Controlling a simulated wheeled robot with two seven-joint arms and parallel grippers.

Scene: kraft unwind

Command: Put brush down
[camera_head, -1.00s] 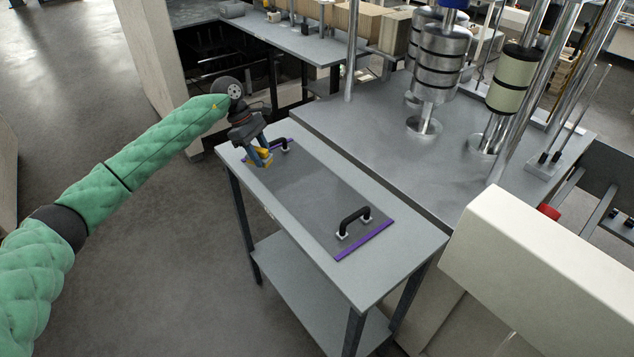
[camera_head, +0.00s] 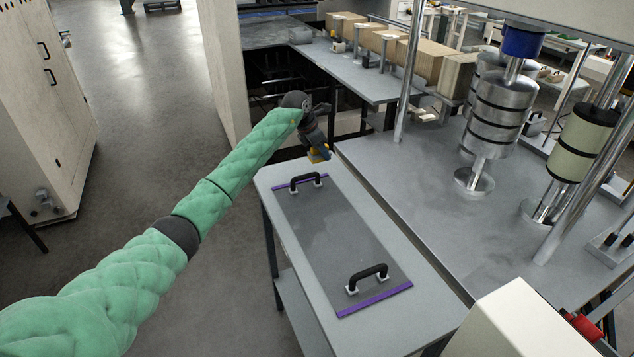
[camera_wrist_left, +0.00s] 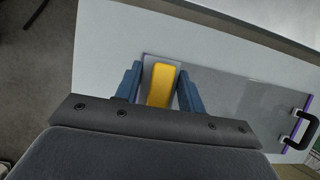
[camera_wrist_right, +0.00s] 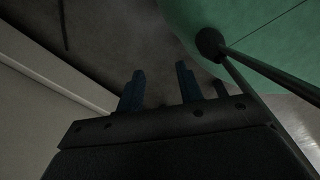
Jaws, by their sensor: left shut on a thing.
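The yellow brush (camera_wrist_left: 161,84) is between the blue fingers of my left gripper (camera_wrist_left: 158,80), which is shut on it. In the head view my left gripper (camera_head: 319,152) is at the far end of the small grey table (camera_head: 395,335), just beyond the far black handle. I cannot tell whether the brush touches the table. In the right wrist view my right gripper (camera_wrist_right: 160,82) has its blue fingers apart with nothing between them.
A grey panel (camera_head: 335,237) with purple end strips lies on the small table, with a near black handle (camera_head: 367,276) and a far one (camera_head: 308,180). A larger metal table (camera_head: 430,190) with steel posts and rollers (camera_head: 502,105) adjoins on the right.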

